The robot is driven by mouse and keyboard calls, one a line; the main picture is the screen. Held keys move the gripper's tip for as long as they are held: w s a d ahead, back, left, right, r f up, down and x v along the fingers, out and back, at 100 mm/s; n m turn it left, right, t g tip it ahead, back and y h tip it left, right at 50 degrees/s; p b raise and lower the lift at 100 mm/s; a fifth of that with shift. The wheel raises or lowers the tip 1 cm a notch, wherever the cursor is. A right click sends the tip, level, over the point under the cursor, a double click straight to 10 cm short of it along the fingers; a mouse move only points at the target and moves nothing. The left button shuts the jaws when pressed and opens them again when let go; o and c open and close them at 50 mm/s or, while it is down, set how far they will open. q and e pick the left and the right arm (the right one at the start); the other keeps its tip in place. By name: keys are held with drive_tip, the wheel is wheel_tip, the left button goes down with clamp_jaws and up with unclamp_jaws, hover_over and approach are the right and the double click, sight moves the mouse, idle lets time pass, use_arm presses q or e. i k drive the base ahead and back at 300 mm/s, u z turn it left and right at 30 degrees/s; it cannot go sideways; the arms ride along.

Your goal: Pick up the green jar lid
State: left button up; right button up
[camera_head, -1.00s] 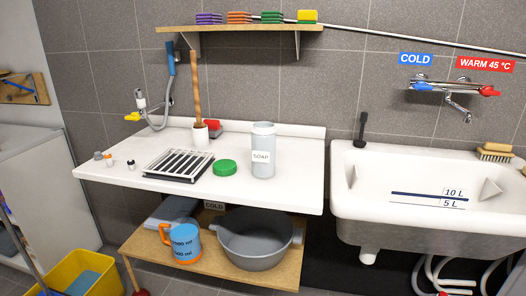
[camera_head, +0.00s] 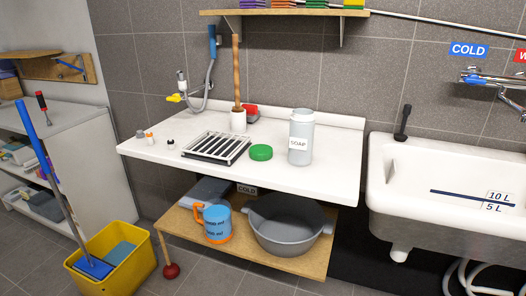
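The green jar lid (camera_head: 261,152) lies flat on the white counter (camera_head: 330,178). It sits between the black-slatted drying rack (camera_head: 216,147) on its left and the grey soap jar (camera_head: 301,138) on its right. The soap jar stands upright with a "SOAP" label, and I cannot clearly tell whether its top is open. Neither of my grippers shows in the head view.
A white holder with a wooden handle (camera_head: 237,84) stands behind the rack. Small bottles are at the counter's left. Below are a shelf with a grey basin (camera_head: 284,227) and blue jug (camera_head: 217,222). A yellow bucket (camera_head: 137,250) stands on the left floor, a sink (camera_head: 445,185) at right.

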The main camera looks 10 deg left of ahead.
sight(260, 152)
drive_tip(key=u, duration=2.25)
drive_tip(key=i, duration=1.6)
drive_tip(key=z, duration=2.35)
